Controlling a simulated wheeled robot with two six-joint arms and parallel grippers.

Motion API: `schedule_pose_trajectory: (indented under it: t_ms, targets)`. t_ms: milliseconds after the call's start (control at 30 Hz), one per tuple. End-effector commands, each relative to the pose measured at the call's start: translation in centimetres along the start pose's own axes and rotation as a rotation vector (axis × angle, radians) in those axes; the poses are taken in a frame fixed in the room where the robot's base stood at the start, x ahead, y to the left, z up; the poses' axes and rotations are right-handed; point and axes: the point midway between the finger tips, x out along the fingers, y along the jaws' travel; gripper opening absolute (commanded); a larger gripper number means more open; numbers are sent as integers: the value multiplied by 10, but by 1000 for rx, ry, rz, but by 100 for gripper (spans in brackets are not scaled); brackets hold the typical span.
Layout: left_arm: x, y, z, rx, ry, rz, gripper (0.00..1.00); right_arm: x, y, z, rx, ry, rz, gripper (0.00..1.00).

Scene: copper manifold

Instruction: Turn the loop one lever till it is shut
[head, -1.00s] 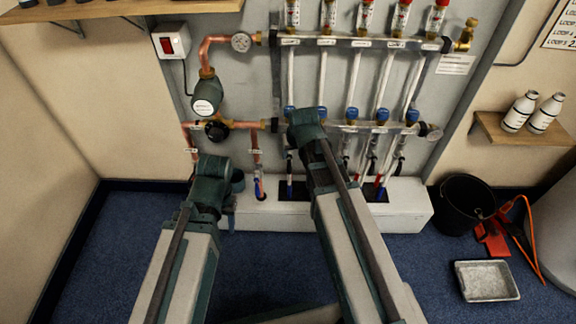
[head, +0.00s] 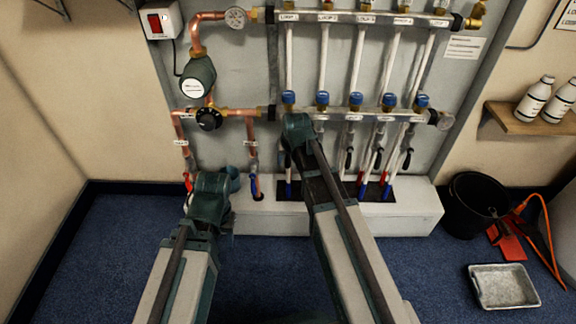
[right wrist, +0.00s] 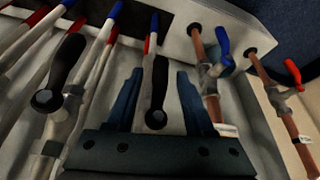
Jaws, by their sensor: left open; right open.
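The loop one lever (right wrist: 157,88) is a black handle in the right wrist view, roughly in line with its pipe. My right gripper (right wrist: 159,76) is open, with one finger on each side of this lever. I cannot tell whether either finger touches it. In the head view my right arm hides the loop one lever and the right fingers, below the loop one blue cap (head: 289,97). My left gripper (head: 233,180) is open, left of the right arm, in front of the white floor box; its fingers are hard to make out.
Another black lever (right wrist: 62,75) is close beside the right gripper. Copper pipes with a blue lever (right wrist: 223,48) and a red lever (right wrist: 293,70) are on the other side. A black bucket (head: 474,205) and a metal tray (head: 503,287) stand on the floor at right.

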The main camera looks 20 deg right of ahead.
Motion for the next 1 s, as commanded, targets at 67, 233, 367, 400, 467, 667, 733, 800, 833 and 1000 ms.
schedule_pose_trajectory:
  t_ms: [67, 233, 367, 400, 467, 667, 733, 800, 833, 1000]
  targets:
    - [3, 0, 0, 0, 0, 0, 50, 4, 0, 0, 0, 0, 0, 53]
    - [2, 0, 0, 0, 0, 0, 50, 2, 0, 0, 0, 0, 0, 53]
    - [2, 0, 0, 0, 0, 0, 50, 2, 0, 0, 0, 0, 0, 41]
    - [2, 0, 0, 0, 0, 0, 50, 2, 0, 0, 0, 0, 0, 34]
    - [2, 0, 0, 0, 0, 0, 50, 2, 0, 0, 0, 0, 0, 23]
    - [2, 0, 0, 0, 0, 0, 50, 2, 0, 0, 0, 0, 0, 0]
    - [2, 0, 0, 0, 0, 0, 50, 2, 0, 0, 0, 0, 0, 0]
    - [2, 0, 0, 0, 0, 0, 50, 2, 0, 0, 0, 0, 0, 0]
    - [2, 0, 0, 0, 0, 0, 50, 2, 0, 0, 0, 0, 0, 0]
    - [2, 0, 0, 0, 0, 0, 50, 2, 0, 0, 0, 0, 0, 0]
